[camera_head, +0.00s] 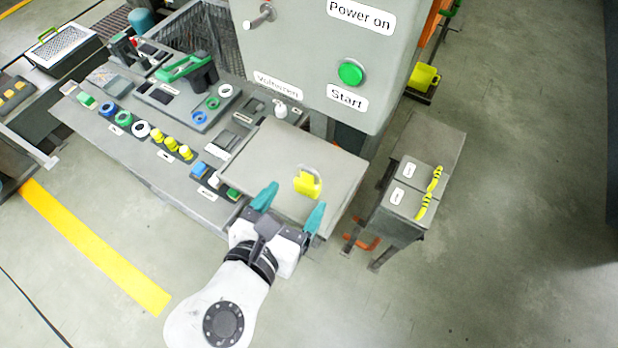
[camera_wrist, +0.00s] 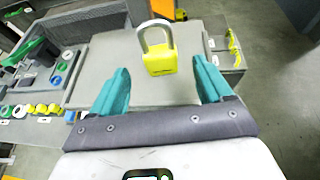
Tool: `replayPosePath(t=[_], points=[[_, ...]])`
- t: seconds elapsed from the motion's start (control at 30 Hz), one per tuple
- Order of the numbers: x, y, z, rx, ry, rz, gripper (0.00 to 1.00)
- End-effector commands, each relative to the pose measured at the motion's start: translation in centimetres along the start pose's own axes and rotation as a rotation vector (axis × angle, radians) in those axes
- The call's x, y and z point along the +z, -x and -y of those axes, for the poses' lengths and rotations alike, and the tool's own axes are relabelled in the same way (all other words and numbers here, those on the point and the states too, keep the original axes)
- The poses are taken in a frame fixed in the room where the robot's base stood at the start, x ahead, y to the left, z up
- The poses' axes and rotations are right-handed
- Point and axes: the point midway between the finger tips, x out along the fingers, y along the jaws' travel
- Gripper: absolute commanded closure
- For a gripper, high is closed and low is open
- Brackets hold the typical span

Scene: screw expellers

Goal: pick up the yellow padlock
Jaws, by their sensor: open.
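The yellow padlock (camera_head: 307,184) with a grey shackle lies on a grey flat tabletop (camera_head: 262,150) below the grey cabinet. It also shows in the wrist view (camera_wrist: 160,60), with its shackle pointing away from me. My gripper (camera_head: 291,207) has two teal fingers spread apart and is empty. In the wrist view my gripper (camera_wrist: 160,90) has the padlock ahead of it, lined up between its fingers and a little beyond the fingertips. Nothing hides the padlock.
A grey cabinet (camera_head: 300,60) with a green start button (camera_head: 350,72) stands behind the padlock. A sloped control panel (camera_head: 130,135) with buttons is to the left. A small grey stand (camera_head: 408,195) with yellow-black items is to the right. Open floor lies further right.

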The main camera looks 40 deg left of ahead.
Motion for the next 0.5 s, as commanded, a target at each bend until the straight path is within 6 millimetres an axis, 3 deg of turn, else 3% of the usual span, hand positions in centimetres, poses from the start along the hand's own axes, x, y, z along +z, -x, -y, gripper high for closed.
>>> replayPosePath(t=[0.17,0.5], points=[[-0.1,-1.2,0.1,-0.002,-0.002,0.0,0.21],[-0.6,-5.4,0.0,-0.002,-0.001,-0.001,0.21]])
